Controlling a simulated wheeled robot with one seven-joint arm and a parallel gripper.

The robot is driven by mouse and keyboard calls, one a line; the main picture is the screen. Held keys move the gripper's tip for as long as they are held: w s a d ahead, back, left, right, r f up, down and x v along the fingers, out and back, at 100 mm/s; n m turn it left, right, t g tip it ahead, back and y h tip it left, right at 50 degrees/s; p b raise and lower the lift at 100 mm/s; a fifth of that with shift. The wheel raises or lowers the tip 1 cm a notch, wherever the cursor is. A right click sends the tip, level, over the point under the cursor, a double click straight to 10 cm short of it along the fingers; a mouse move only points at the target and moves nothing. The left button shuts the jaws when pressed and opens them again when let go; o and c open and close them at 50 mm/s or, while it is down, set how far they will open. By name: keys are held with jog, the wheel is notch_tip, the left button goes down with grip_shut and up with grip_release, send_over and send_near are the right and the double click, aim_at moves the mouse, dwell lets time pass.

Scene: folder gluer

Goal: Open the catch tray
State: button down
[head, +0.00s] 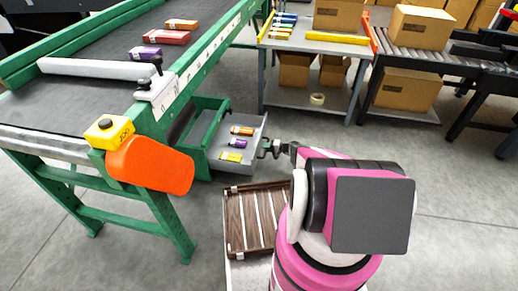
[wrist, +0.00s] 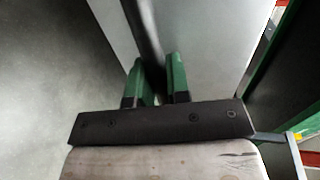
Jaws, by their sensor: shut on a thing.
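The catch tray (head: 256,143) is a grey, shallow tray under the green-framed conveyor. It stands out to the right of its green housing (head: 205,105), with several small cartons in orange, purple and yellow lying inside. My gripper (head: 270,148) is at the tray's outer right side. In the wrist view, its green fingers (wrist: 158,85) are on either side of a dark bar (wrist: 145,30), which looks like the tray's handle. The gripper is shut on that bar. The exact contact is partly hidden by the dark gripper body.
An orange guard (head: 150,165) and a yellow button box (head: 108,131) sit on the conveyor's near end. A brown slatted rack (head: 255,225) is beside my base. A grey shelf table (head: 315,45) stands behind. Open floor lies to the right.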

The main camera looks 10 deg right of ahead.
jog(key=shift+s+d, duration=0.25)
jog(key=shift+d, duration=0.45)
jog(key=c, duration=1.1)
grip_release()
jog(key=v, duration=1)
jog(key=shift+d, duration=0.35)
jog(key=shift+s, duration=0.1)
jog(key=shift+r, duration=0.1)
